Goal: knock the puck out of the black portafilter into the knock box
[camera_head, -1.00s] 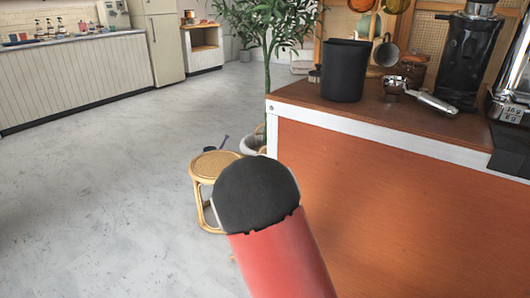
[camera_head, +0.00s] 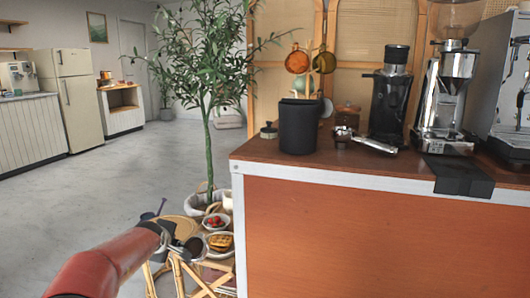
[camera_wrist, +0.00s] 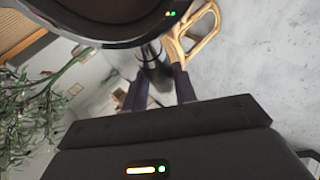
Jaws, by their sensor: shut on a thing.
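My gripper (camera_wrist: 160,95) is shut on the dark handle of the black portafilter (camera_wrist: 155,68) in the wrist view. In the head view my red arm reaches in from the lower left. A small dark round shape at its end, probably the portafilter head (camera_head: 194,248), is beside the stool and below counter height. A tall black open bin, which looks like the knock box (camera_head: 298,128), stands upright near the counter's left end, well apart from my gripper.
The counter (camera_head: 300,169) has a white-edged front. A second portafilter (camera_head: 365,141) lies right of the bin, before a black grinder (camera_head: 388,105) and a silver grinder (camera_head: 446,100). A rattan stool (camera_head: 165,232), bowls of food (camera_head: 217,222) and a potted tree (camera_head: 208,130) crowd the counter's left side.

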